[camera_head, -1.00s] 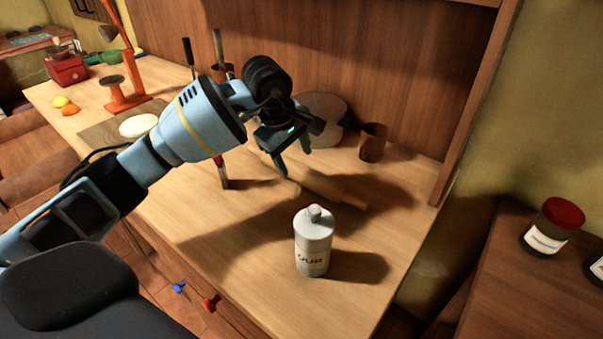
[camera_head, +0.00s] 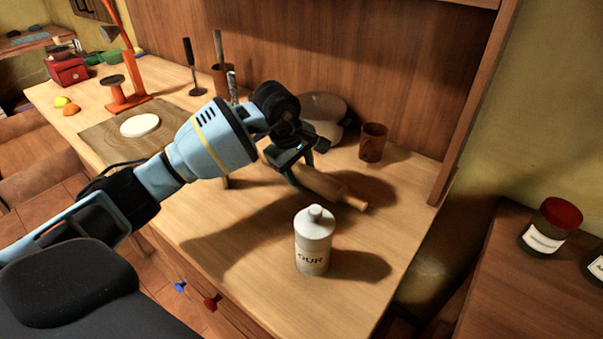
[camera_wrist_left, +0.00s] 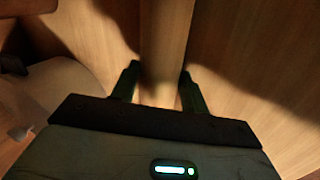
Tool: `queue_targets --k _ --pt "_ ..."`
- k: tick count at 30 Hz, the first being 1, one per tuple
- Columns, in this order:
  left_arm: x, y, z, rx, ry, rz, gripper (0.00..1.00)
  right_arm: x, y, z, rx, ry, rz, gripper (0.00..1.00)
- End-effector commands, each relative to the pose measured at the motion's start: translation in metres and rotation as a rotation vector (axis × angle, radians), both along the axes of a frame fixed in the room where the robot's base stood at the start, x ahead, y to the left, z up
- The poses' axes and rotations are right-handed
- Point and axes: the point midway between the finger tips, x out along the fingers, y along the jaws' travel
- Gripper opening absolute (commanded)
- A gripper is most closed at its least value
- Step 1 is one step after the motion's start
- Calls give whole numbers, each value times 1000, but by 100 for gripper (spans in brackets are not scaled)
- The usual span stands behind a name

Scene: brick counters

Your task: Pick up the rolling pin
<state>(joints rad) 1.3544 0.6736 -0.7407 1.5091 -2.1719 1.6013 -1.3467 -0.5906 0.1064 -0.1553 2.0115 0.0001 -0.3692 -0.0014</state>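The wooden rolling pin (camera_head: 322,184) lies on the counter, with one handle (camera_head: 354,202) pointing toward the lower right. My left gripper (camera_head: 302,179) is over its body and hides its far end. In the left wrist view, the rolling pin (camera_wrist_left: 164,50) runs between the two open fingers of my left gripper (camera_wrist_left: 156,88). Gaps show on both sides, most clearly on the right; I cannot tell how deep the fingers reach around it. My right gripper is in neither view.
A white flour canister (camera_head: 313,240) stands in front of the rolling pin. A brown cup (camera_head: 372,142) and a pale rounded thing (camera_head: 325,108) stand behind it near the back panel. A white disc (camera_head: 139,125) lies on a board at left. The counter right of the canister is clear.

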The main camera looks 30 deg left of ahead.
Motion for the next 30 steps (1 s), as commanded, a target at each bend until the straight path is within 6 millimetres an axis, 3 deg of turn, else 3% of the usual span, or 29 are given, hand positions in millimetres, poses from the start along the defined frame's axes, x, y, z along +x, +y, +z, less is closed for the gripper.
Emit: queue_targets --k 11,13,24,30 --pt "0 0 4 1 -2 -1 10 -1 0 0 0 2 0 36" --pt "1 0 10 1 -4 0 3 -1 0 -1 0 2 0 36" --pt "1 0 74 1 -4 1 0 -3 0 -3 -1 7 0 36" --pt "0 0 96 1 -1 0 0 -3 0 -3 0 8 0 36"
